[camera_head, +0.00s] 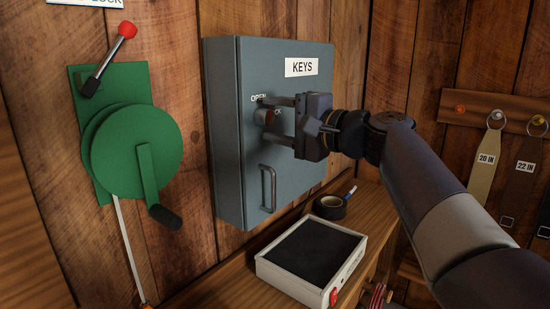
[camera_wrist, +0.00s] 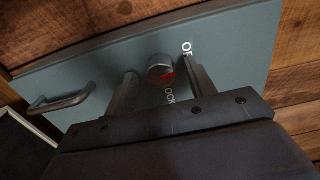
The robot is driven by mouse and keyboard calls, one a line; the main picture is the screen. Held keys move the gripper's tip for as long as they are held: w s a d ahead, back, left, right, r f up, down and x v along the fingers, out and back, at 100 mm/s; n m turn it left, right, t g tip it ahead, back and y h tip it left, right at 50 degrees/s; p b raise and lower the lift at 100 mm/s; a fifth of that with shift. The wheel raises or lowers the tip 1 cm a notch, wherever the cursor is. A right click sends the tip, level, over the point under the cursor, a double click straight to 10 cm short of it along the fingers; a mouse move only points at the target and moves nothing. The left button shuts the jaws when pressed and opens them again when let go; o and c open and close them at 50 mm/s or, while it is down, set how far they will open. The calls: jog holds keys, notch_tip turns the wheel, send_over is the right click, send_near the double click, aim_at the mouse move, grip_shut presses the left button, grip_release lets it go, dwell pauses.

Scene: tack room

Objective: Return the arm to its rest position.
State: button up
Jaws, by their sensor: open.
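My gripper (camera_head: 272,119) is at the front of the grey-blue key cabinet (camera_head: 292,92), at the round knob (camera_head: 266,116) below the word OPEN. In the wrist view the knob (camera_wrist: 160,69) shows a red mark and sits between the two open fingers (camera_wrist: 158,88). A gap shows on each side of it, so the fingers do not appear to grip it. My arm reaches in from the lower right. The cabinet door looks shut, and its bar handle (camera_head: 268,188) is below the knob. The lettering by the knob is partly hidden.
A green winch (camera_head: 125,150) with a crank and a red-tipped lever is on the wall at left. Below the cabinet, a shelf (camera_head: 219,281) holds a white-edged box with a dark top (camera_head: 312,258) and a black tape roll (camera_head: 330,207). Straps (camera_head: 485,165) hang at right.

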jog(key=shift+w+a+r+m+p, duration=0.25)
jog(key=shift+a+m+p, duration=0.05)
jog(key=shift+p, duration=0.35)
jog(key=shift+s+d+m+p, duration=0.1)
jog(key=shift+m+p, duration=0.6)
jog(key=shift+p, duration=0.15)
jog(key=shift+m+p, duration=1.1)
jog(key=shift+p, duration=0.15)
jog(key=m+p, duration=0.5)
jog(key=p, duration=0.1)
jog(key=shift+r+p, duration=0.1)
jog(key=shift+p, duration=0.2)
jog(key=m+p, duration=0.5)
jog(key=p, duration=0.2)
jog(key=shift+d, duration=0.1)
jog(key=m+p, duration=0.2)
jog(key=p, duration=0.2)
jog(key=shift+m, duration=0.4)
jog(key=shift+w+m+p, duration=0.2)
jog(key=shift+m+p, duration=0.3)
jog(key=shift+p, duration=0.3)
